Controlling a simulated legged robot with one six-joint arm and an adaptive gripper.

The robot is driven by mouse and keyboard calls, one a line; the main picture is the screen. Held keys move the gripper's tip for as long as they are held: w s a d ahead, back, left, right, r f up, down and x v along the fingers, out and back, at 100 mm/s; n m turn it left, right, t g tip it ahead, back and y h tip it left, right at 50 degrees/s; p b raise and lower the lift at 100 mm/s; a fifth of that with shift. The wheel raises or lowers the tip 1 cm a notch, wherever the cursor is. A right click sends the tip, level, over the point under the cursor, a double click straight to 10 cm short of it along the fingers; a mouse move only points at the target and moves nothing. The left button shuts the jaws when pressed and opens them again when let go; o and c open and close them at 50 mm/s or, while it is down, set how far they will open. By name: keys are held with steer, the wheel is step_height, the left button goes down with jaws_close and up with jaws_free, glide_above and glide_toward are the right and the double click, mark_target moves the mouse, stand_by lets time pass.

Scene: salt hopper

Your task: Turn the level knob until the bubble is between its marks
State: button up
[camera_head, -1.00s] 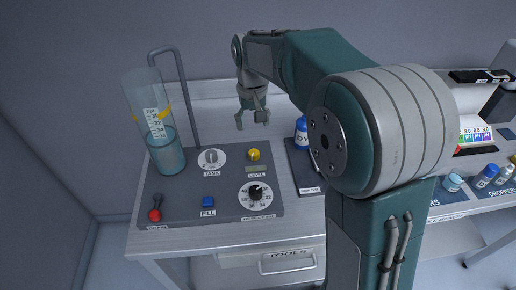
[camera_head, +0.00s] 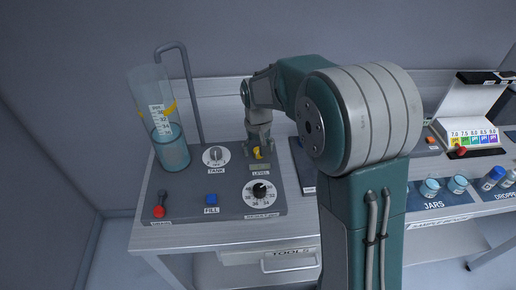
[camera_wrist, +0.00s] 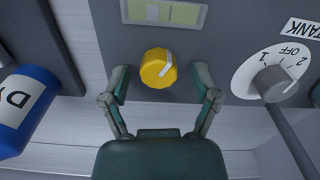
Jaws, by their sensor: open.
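The yellow level knob (camera_head: 257,153) stands on the grey panel (camera_head: 178,200) above its LEVEL label. In the wrist view the knob (camera_wrist: 159,68) carries a white pointer line. The level vial (camera_wrist: 165,12) is a pale green strip in a grey frame beside the knob, partly cut by the picture edge; I cannot make out the bubble. My gripper (camera_head: 258,150) is over the knob. In the wrist view my gripper (camera_wrist: 160,88) is open, with one finger on each side of the knob and a gap on both sides.
The TANK dial (camera_wrist: 277,82) with its pipe is to the right in the wrist view, and a blue DYE bottle (camera_wrist: 22,108) is to the left. The FILL button (camera_head: 211,199), black dial (camera_head: 261,190), red lever (camera_head: 159,210) and water cylinder (camera_head: 168,140) share the panel area.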

mark_target(257, 150)
jaws_close()
steer(key=shift+m, duration=1.3)
jaws_free()
step_height(257, 150, up, 12)
steer(key=shift+a, duration=0.1)
